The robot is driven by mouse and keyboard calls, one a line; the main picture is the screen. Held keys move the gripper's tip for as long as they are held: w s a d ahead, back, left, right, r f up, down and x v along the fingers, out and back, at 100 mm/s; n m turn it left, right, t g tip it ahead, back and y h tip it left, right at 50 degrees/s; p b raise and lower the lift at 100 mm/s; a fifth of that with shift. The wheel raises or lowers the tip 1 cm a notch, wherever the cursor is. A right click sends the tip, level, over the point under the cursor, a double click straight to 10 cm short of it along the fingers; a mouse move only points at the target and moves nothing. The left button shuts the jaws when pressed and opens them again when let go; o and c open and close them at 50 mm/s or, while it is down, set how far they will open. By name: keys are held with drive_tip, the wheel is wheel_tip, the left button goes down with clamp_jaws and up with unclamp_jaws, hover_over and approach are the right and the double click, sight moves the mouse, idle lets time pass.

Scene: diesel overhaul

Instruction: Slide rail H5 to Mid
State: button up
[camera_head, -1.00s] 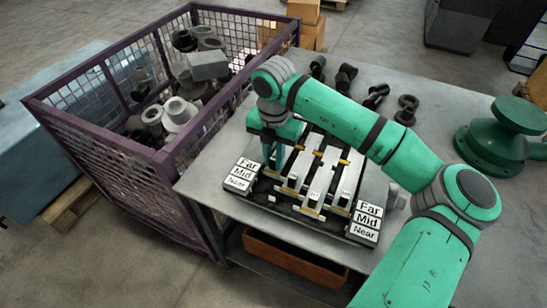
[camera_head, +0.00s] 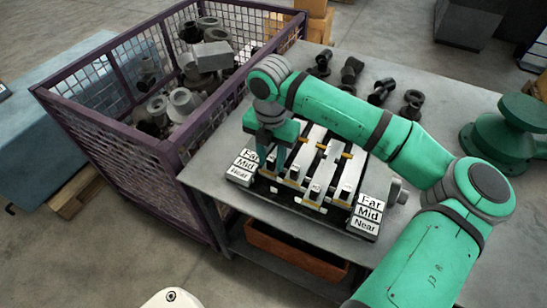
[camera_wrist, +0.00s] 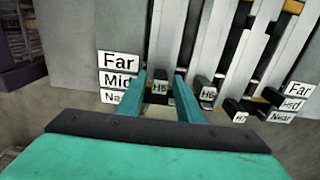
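Rail H5 (camera_wrist: 160,87) is the leftmost of several pale rails in the wrist view, with a dark labelled block at its near end. My gripper (camera_wrist: 160,78) is open, one teal finger on each side of this block, with a visible gap on both sides. In the head view my gripper (camera_head: 266,158) points down at the rack's left end and largely hides H5. The left Far/Mid/Near label plate (camera_wrist: 118,79) stands just left of the fingers; the left finger partly covers Near. H5's block appears about level with Mid to Near; I cannot tell exactly.
Rail H6 (camera_wrist: 207,93) and rail H7 (camera_wrist: 240,116) stand close to the right. The right label plate (camera_head: 367,212) is at the rack's right end. A purple mesh crate (camera_head: 120,130) adjoins the table's left side. Dark parts (camera_head: 381,93) and a green flange (camera_head: 500,135) occupy the table.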

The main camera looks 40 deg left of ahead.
idle(0.3)
wheel_tip(320, 180, up, 11)
idle(0.5)
drive_tip(key=shift+f, duration=0.15)
idle(0.4)
